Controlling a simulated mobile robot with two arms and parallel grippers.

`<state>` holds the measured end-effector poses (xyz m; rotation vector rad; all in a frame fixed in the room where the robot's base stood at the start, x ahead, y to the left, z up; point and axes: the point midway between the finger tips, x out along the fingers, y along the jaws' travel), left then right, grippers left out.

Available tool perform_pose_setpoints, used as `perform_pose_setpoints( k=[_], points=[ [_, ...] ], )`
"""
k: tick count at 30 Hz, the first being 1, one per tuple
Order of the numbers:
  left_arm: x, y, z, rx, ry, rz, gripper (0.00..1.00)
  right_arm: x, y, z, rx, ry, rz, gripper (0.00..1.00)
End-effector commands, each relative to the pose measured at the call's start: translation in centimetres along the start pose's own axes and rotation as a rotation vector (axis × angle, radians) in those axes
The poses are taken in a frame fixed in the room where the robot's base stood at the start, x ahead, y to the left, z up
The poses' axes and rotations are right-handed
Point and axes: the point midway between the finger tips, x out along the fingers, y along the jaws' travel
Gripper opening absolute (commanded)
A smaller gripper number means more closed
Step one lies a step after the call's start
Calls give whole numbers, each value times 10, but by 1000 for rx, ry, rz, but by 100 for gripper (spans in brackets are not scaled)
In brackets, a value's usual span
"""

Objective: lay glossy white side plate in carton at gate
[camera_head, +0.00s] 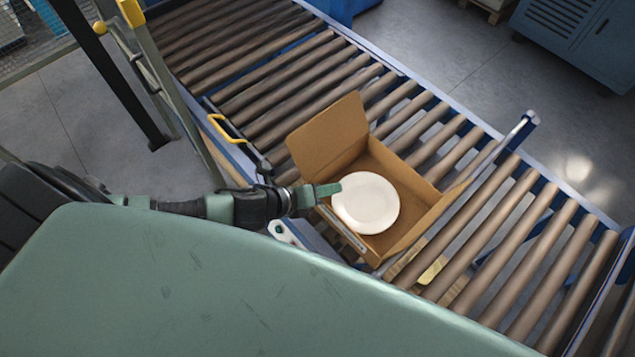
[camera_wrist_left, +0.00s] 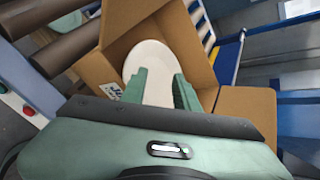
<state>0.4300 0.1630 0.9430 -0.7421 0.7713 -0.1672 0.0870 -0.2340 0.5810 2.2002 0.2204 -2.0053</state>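The glossy white side plate (camera_head: 367,203) is at the carton's mouth, overlapping its inside toward the near left wall. The open cardboard carton (camera_head: 405,240) stands on the roller conveyor against a metal bar, the gate (camera_head: 492,158). My left gripper (camera_head: 328,191) reaches the plate's left rim. In the left wrist view, the two green fingers (camera_wrist_left: 160,88) stand apart, with the plate (camera_wrist_left: 150,58) showing between and beyond them, and the carton (camera_wrist_left: 178,30) around it. I cannot tell whether the plate rests on the carton's floor. My right gripper is not in view.
The roller conveyor (camera_head: 520,240) runs diagonally past the carton, with empty rollers on both sides. The carton's flaps stand open, one raised flap (camera_head: 328,135) at the back left. A yellow handle (camera_head: 226,128) and metal frame posts are to the left. A blue cabinet (camera_head: 575,35) stands far right.

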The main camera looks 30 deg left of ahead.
Motion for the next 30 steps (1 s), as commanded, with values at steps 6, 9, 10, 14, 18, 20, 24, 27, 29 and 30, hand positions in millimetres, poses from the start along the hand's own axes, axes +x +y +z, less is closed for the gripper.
perform_pose_setpoints(
  k=[6, 9, 10, 14, 18, 20, 24, 27, 29, 30],
  points=[
    [-28, 1, 0, 0, 0, 1, 30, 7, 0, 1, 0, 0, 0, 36],
    [-33, 0, 0, -1, -1, 0, 30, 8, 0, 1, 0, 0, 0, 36],
    [-34, 0, 0, -1, -1, 1, 30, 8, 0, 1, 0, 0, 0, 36],
    [-34, 0, 0, -1, -1, 0, 30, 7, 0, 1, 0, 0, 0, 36],
    [-34, 0, 0, -1, -1, 0, 30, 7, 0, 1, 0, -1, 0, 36],
    [-34, 0, 0, -1, -1, 0, 30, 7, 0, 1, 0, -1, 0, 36],
    [-34, 0, 0, -1, -1, 0, 30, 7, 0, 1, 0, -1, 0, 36],
    [-34, 0, 0, -1, -1, 0, 30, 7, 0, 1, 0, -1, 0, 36],
    [-34, 0, 0, -1, -1, 0, 30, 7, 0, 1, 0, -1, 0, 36],
    [-34, 0, 0, -1, -1, 0, 30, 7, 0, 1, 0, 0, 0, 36]
  ],
)
